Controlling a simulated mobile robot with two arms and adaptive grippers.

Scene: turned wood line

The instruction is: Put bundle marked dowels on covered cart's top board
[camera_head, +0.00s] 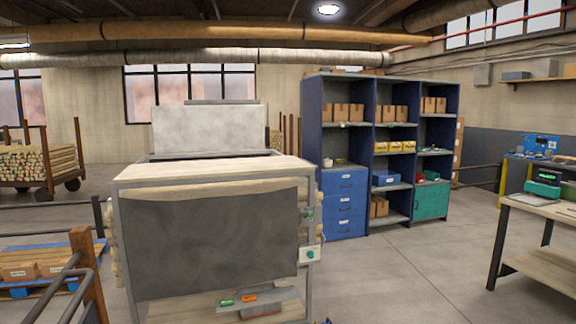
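A metal-framed cart stands in the centre foreground, with a pale wooden top board (215,169) and a dark grey panel or cover (215,245) over its front. Its top board looks bare. Pale rod ends (113,240) show at its left side. A large stack of pale rods (38,162) lies on a brown wheeled rack at the far left. I see no bundle with a readable dowels mark. Neither of my grippers is in view.
Blue shelving (375,150) with boxes and drawers stands behind on the right. A workbench (545,208) is at the right edge. A rail and wooden post (88,270) and a blue pallet with boxes (35,270) are at lower left. The floor (420,275) right of the cart is clear.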

